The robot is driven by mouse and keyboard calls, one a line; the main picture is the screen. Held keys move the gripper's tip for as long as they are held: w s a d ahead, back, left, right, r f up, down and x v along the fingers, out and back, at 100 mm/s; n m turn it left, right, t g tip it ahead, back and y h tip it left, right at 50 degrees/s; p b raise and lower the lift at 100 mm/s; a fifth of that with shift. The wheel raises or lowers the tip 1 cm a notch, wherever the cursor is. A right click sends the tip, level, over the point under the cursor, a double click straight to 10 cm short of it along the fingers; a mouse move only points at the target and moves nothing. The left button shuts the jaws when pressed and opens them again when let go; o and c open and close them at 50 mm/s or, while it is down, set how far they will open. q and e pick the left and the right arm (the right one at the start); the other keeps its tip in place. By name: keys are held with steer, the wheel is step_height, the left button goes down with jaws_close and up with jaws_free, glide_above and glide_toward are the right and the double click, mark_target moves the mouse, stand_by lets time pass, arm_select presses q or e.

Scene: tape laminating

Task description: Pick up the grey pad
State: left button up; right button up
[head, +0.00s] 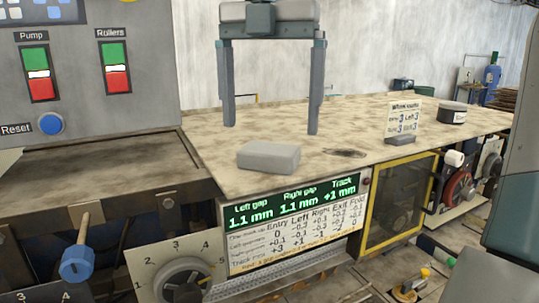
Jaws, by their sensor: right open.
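The grey pad (268,157) is a light grey block with rounded edges. It lies flat on the worn beige tabletop (368,113), near the front edge, above the green display. My right gripper (271,128) comes down from the top of the view with its two long grey fingers spread wide. It is open and nothing is between the fingers. The fingertips appear above and behind the pad in the picture, one towards each side, and do not touch it. My left gripper is not in view.
A control panel with Pump and Rollers switches (116,67) stands at the left. A small sign (405,117) and a round dark tin (452,113) stand on the table to the right. A display panel (293,220), a dial (184,282) and a yellow-framed window (397,205) are below the table edge.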

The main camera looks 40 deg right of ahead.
mark_target(269, 148)
steer(key=shift+w+d+f+p, duration=0.1)
steer(key=shift+f+p, duration=0.5)
steer(key=shift+p, duration=0.15)
steer(key=f, duration=0.1)
steer(key=f+p, duration=0.1)
steer(key=f, duration=0.1)
steer(key=shift+w+d+p, duration=0.15)
steer(key=shift+d+p, duration=0.1)
steer(key=shift+p, duration=0.05)
steer(key=shift+f, duration=0.5)
steer(key=shift+a, duration=0.1)
steer(key=c, duration=1.2)
steer(key=shift+c, duration=0.2)
